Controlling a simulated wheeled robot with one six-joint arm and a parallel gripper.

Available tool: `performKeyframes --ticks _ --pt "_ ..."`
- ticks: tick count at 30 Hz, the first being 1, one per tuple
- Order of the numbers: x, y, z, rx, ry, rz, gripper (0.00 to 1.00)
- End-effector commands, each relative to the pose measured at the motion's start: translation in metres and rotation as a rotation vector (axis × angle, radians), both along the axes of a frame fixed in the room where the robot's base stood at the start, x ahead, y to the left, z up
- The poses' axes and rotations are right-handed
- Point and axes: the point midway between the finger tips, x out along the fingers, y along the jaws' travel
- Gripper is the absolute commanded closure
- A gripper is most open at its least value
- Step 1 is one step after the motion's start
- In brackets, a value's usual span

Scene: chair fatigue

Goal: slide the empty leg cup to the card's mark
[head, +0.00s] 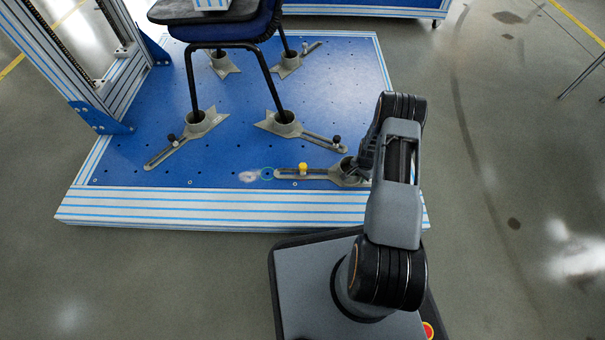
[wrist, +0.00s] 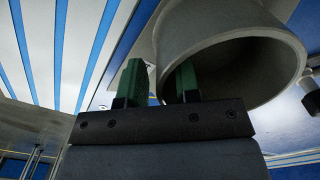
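The empty leg cup (head: 345,172) is a grey open cup on a slotted foot, near the front right of the blue platform. Its slotted arm points left under a yellow knob (head: 303,168). My gripper (head: 361,164) is at the cup. In the wrist view, the cup's rim (wrist: 287,62) is large, and my gripper's green fingers (wrist: 160,82) straddle its wall, one outside and one inside. Whether they press on it is unclear.
A chair (head: 240,45) stands on the platform (head: 150,95), its legs in other grey cups with black-knobbed slotted arms. A striped frame post (head: 75,75) rises at the left. The platform's striped front edge (head: 200,214) lies before my base. The floor at right is open.

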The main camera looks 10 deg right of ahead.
Motion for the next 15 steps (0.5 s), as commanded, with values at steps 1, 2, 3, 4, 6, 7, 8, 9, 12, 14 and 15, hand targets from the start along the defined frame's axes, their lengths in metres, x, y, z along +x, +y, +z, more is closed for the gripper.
performKeyframes --ticks 1,2,3,4,6,7,8,9,12,14,15 --pt "0.0 0.0 0.0 0.0 0.0 0.0 0.7" --pt "0.0 0.0 0.0 0.0 0.0 0.0 0.7" --pt "0.0 0.0 0.0 0.0 0.0 0.0 0.7" --pt "0.0 0.0 0.001 0.0 0.0 0.0 0.7" --pt "0.0 0.0 0.003 0.0 0.0 0.0 0.7" --pt "0.0 0.0 0.004 0.0 0.0 0.0 0.7" --pt "0.0 0.0 0.005 0.0 0.0 0.0 0.7" --pt "0.0 0.0 0.007 0.0 0.0 0.0 0.7" --pt "0.0 0.0 0.015 -0.001 -0.001 0.0 0.7" --pt "0.0 0.0 0.02 0.0 0.0 0.0 0.7" --pt "0.0 0.0 0.023 0.0 0.0 0.0 0.7"
